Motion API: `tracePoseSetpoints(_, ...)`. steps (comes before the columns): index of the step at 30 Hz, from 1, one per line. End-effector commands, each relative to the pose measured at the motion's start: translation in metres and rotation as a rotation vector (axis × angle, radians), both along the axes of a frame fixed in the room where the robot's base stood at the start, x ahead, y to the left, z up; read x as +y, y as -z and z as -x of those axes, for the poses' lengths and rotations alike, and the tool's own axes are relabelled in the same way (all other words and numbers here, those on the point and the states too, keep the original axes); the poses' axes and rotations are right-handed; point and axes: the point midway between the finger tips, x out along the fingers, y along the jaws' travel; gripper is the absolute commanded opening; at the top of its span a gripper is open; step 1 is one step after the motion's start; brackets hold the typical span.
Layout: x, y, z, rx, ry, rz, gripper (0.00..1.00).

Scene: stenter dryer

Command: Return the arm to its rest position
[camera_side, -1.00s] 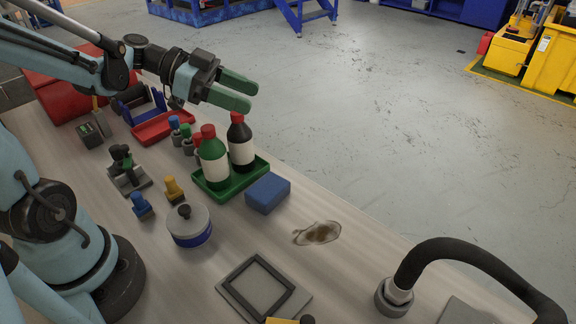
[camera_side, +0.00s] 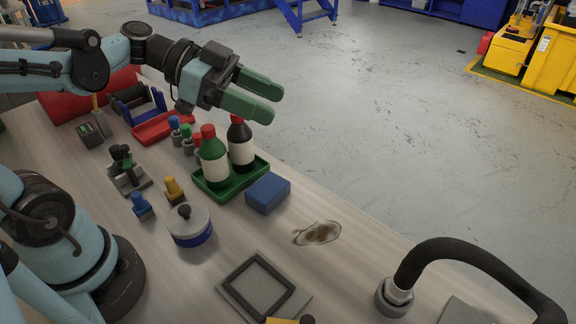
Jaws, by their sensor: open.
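My gripper (camera_side: 262,97) has green fingers and is open, with nothing between them. It is in the air, above and behind the two bottles in the picture. A green bottle with a red cap (camera_side: 213,160) and a dark bottle with a red cap (camera_side: 241,146) stand upright in a green tray (camera_side: 222,188). The fingertips overlap the dark bottle's cap in the picture; I cannot tell the gap in depth.
A red tray (camera_side: 163,128) lies behind. A black hose (camera_side: 470,255) arches at the right.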

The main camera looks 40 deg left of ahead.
Motion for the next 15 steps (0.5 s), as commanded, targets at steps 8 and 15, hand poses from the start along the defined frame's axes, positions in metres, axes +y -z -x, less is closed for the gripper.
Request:
tracePoseSetpoints(8, -0.045, 0.001, 0.017, 0.002, 0.113, -0.001, 0.58)
tracePoseSetpoints(15, -0.08, 0.002, 0.036, 0.001, 0.206, -0.003, 0.58)
